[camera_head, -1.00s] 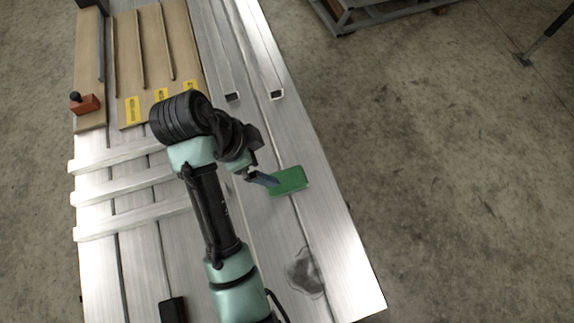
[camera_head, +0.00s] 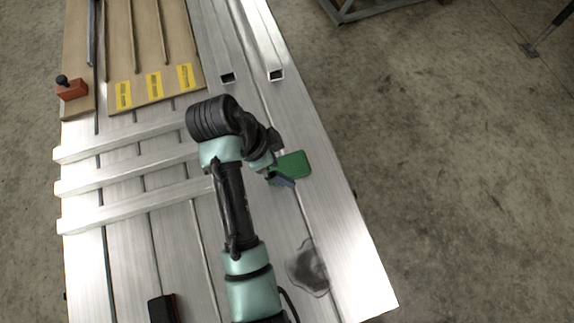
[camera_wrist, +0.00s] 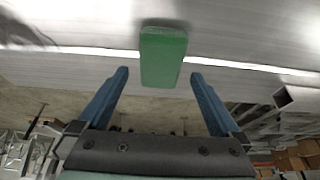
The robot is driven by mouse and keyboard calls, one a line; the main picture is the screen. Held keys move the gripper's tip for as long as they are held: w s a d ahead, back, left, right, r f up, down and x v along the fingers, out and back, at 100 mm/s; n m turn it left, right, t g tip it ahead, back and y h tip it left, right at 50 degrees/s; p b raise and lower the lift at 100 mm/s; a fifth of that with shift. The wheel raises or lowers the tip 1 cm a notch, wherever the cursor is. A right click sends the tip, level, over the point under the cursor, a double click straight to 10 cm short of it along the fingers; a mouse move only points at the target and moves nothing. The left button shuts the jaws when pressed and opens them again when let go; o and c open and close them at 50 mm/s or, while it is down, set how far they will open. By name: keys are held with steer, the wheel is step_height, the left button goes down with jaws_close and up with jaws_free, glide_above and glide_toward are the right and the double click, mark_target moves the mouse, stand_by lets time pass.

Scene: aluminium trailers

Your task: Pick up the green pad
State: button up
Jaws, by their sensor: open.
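The green pad (camera_head: 292,164) is a flat rectangular block lying on the aluminium trailer bed, near its right side in the head view. In the wrist view the pad (camera_wrist: 163,56) lies ahead, between the lines of the two blue fingers and beyond their tips. My gripper (camera_head: 282,180) is beside the pad's near edge in the head view and hides part of it. I cannot tell whether a finger touches the pad.
Several aluminium bars (camera_head: 135,180) lie across the bed at left. Square tubes (camera_head: 276,75) end beyond the pad. Wooden boards with yellow labels (camera_head: 154,85) and an orange block (camera_head: 71,88) lie at far left. A dark stain (camera_head: 307,268) marks the bed nearer me.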

mark_target(286, 166)
steer(key=shift+x, duration=1.25)
steer(key=shift+f, duration=0.3)
steer(key=c, duration=1.3)
